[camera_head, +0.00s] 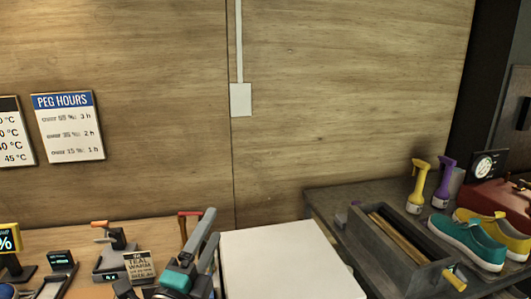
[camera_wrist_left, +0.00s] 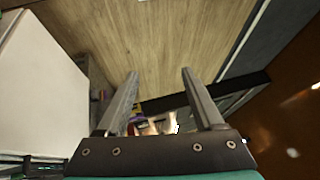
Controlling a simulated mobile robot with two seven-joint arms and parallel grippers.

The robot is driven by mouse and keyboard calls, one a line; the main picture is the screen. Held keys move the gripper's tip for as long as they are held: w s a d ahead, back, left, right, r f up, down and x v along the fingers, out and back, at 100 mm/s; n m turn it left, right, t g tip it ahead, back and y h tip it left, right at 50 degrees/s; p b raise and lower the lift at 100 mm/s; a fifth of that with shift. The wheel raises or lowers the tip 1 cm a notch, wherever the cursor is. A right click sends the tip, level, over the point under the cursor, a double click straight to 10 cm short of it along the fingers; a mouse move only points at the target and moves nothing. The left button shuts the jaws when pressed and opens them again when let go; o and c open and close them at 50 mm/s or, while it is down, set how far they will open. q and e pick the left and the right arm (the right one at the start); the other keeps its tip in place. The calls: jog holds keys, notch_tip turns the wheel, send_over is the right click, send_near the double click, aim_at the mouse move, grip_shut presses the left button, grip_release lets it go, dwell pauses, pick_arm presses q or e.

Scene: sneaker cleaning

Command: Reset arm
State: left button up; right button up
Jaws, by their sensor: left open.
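My left gripper (camera_head: 211,224) shows at the bottom middle of the head view, with grey fingers and a teal body. It is raised in front of the left table and the white box-like surface, pointing up. In the left wrist view the two fingers (camera_wrist_left: 160,74) stand apart with nothing between them. My left gripper is open and empty. My right gripper is not in view.
A white block (camera_head: 285,262) stands right of the gripper. The left table carries small devices and a "TEAL WARM" card (camera_head: 137,268). The right table holds a grey tray (camera_head: 400,262), teal sneaker (camera_head: 468,240), yellow sneaker (camera_head: 505,232), yellow bottle (camera_head: 417,187) and purple bottle (camera_head: 443,182).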

pick_arm(q)
jog(key=s+a+f+n+g+y, duration=0.3)
jog(key=s+a+f+n+g, duration=0.1)
jog(key=f+n, duration=0.35)
jog(key=s+a+f+n+g+y, duration=0.35)
jog(key=f+n, duration=0.25)
jog(key=f, duration=0.2)
jog(key=s+d+f+n+g+h, duration=0.1)
jog(key=s+f+n+g, duration=0.2)
jog(key=s+f+g, duration=0.45)
jog(key=s+d+f+n+g+h, duration=0.1)
jog(key=s+f+n+g, duration=0.2)
jog(key=s, duration=0.8)
notch_tip(320, 180, down, 28)
jog(key=s+b, duration=0.2)
jog(key=b, duration=0.3)
jog(key=s+a+f+g+b, duration=0.1)
jog(key=s+a+f+b, duration=0.2)
jog(key=s+f, duration=1.2)
jog(key=shift+a+f+b, duration=0.15)
jog(key=shift+f+b, duration=0.35)
jog(key=shift+f, duration=0.3)
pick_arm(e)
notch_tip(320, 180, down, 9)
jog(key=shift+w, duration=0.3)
pick_arm(q)
jog(key=shift+m+y, duration=0.25)
